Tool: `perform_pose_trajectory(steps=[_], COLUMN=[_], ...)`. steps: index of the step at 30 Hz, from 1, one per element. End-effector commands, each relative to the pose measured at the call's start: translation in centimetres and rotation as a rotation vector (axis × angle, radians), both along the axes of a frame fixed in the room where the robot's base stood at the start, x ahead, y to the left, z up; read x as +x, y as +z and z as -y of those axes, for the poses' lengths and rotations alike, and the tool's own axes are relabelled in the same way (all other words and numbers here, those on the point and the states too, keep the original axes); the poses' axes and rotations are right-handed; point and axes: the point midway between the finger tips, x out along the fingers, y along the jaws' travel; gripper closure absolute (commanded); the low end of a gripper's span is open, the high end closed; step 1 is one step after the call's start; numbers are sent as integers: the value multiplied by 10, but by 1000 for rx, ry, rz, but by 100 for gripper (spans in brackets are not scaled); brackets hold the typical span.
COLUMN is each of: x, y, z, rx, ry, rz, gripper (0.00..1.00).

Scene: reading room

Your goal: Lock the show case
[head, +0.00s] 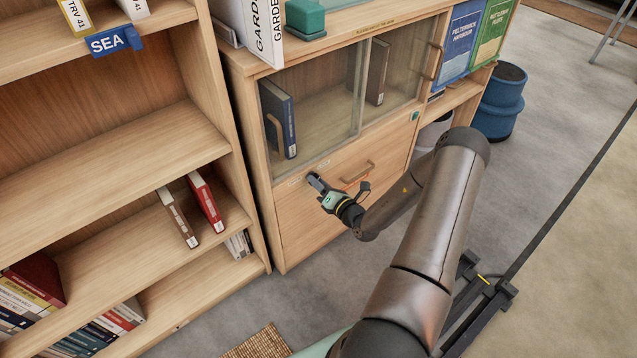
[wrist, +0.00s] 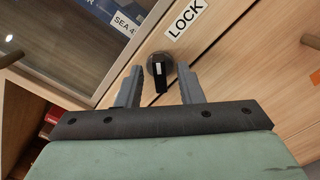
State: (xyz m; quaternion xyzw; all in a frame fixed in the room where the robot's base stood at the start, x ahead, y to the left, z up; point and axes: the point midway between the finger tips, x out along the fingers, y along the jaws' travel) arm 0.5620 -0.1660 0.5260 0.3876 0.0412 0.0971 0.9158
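The show case (head: 340,138) is a wooden cabinet with glass front panes, a book standing behind each. In the wrist view a dark round lock knob (wrist: 159,63) sits on its wooden front, below the glass. Its black lever, with a white mark, points down in the picture. A white label reading "LOCK" (wrist: 185,20) is up and right of it. My gripper (wrist: 160,68) is open, one finger on either side of the knob, with gaps visible. In the head view my gripper (head: 316,184) is at the cabinet front and hides the knob.
A drawer handle (head: 358,173) is just right of my gripper. A bar handle (head: 437,60) is on the right pane's edge. An open bookshelf (head: 130,150) stands close on the left.

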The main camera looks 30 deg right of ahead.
Motion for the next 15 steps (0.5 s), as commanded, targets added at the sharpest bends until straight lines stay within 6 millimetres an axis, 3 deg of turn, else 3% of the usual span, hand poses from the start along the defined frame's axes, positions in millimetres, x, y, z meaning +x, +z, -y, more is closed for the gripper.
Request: perform_pose_trajectory(steps=[5, 15], x=[-24, -106], y=[1, 1], z=[6, 24], rx=[0, 0], ry=[-3, -4], rz=[-3, -3], gripper=[66, 66])
